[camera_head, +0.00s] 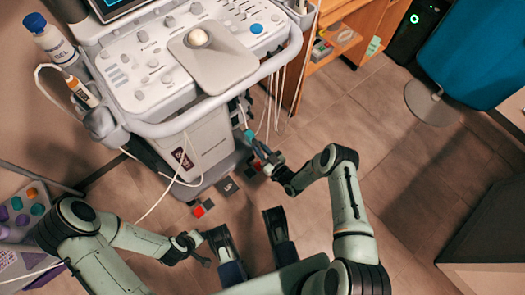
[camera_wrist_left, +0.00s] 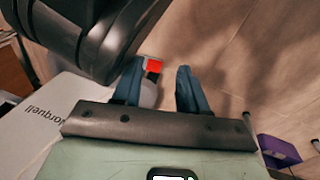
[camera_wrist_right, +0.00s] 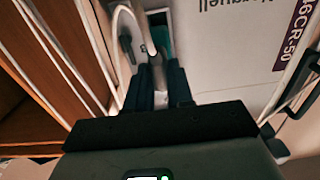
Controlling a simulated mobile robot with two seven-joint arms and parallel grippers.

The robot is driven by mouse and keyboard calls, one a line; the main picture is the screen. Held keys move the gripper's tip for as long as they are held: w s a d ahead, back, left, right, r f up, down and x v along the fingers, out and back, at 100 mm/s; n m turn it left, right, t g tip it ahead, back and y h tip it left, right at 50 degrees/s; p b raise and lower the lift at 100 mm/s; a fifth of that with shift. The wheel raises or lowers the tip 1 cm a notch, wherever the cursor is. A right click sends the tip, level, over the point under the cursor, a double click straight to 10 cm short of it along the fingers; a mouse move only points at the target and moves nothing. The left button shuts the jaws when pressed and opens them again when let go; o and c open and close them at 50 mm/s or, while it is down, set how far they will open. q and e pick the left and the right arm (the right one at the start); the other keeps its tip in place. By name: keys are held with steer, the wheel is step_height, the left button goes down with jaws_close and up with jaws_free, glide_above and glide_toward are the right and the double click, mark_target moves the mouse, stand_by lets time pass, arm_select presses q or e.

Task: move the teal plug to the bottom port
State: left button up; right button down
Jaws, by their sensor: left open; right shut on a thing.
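The teal plug (camera_head: 248,135) is at the side of the white ultrasound cart (camera_head: 205,150), at the tips of my right gripper (camera_head: 259,149). In the right wrist view the shut fingers of my right gripper (camera_wrist_right: 160,72) hold the teal plug (camera_wrist_right: 164,42) at a narrow recess in the cart's side. The fingers and a pale cable hide part of it. I cannot make out the bottom port or whether the plug is seated. My left gripper (camera_wrist_left: 158,88) is open and empty, low in front of the cart, away from the plug.
White cables (camera_head: 270,105) hang beside the plug. A wooden shelf (camera_head: 340,35) stands right of the cart. Red-and-black pieces (camera_head: 202,208) show low by the cart's base. A gel bottle (camera_head: 50,38) is at the upper left. The tiled floor to the right is mostly clear.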

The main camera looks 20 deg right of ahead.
mark_target(252, 139)
steer(key=shift+b+x, duration=0.65)
steer(key=shift+x, duration=0.9)
arm_select(q)
steer(key=s+f+g+b, duration=0.1)
steer(key=s+f+g, duration=0.1)
steer(key=s+f, duration=0.2)
steer(key=shift+s+a+b, duration=0.3)
steer(key=shift+s+a, duration=0.1)
steer(key=shift+s, duration=0.55)
arm_select(e)
steer(key=shift+x, duration=1.25)
arm_select(q)
steer(key=shift+f, duration=0.15)
steer(key=shift+f, duration=0.1)
steer(key=shift+w+f+b, duration=0.1)
steer(key=shift+f+b, duration=0.25)
steer(key=shift+b, duration=0.4)
arm_select(e)
steer(key=shift+w+a, duration=0.2)
steer(key=shift+w, duration=0.35)
steer(key=shift+x, duration=1.25)
stand_by(1.0)
